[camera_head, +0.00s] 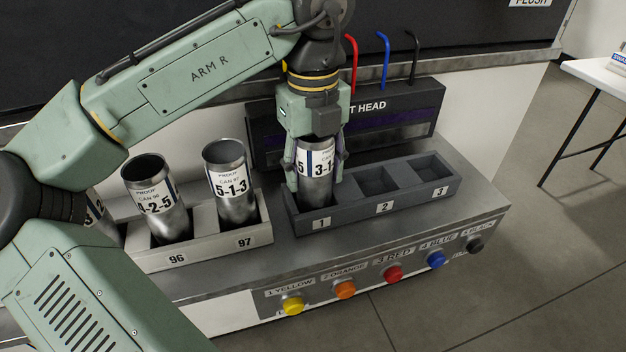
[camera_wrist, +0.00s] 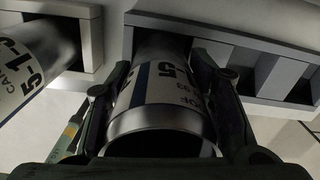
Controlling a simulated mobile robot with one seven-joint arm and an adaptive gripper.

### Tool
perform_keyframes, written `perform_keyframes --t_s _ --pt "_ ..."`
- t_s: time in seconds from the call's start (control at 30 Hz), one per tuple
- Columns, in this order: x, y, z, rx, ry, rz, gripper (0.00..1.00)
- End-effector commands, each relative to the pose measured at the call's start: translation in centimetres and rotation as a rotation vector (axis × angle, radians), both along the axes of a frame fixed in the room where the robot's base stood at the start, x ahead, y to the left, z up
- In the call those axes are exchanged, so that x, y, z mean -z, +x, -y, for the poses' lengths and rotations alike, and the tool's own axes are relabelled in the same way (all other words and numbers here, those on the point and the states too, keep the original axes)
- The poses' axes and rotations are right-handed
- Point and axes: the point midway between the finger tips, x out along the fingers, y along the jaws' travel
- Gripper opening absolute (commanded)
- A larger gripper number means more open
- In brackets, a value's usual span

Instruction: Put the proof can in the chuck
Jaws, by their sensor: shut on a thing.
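My gripper (camera_head: 316,182) is shut on a metal proof can (camera_head: 320,168) with a white label reading in part "3-1". It holds the can upright at pocket 1 of a dark grey three-pocket block (camera_head: 335,222). The can's lower end appears to be within pocket 1; whether it rests on the bottom is hidden. In the wrist view the same can (camera_wrist: 160,95) sits between both fingers, its open rim nearest the camera and its far end at the block's first pocket. Pockets 2 (camera_head: 376,180) and 3 (camera_head: 431,167) are empty.
A light tray (camera_head: 205,248) left of the block holds can "5-1-3" (camera_head: 228,185) at 97 and another can (camera_head: 150,205) at 96; a further can (camera_head: 97,213) is partly hidden by my arm. A print head panel (camera_head: 395,118) stands behind. Coloured buttons (camera_head: 393,273) line the front.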

Motion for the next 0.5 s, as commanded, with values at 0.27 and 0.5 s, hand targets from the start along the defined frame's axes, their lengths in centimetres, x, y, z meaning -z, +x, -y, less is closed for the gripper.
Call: perform_keyframes --t_s 0.27,0.5 --pt "0.05 -0.06 0.04 0.001 -0.001 -0.002 0.49" --pt "0.04 -0.05 0.04 0.001 0.0 -0.001 0.65"
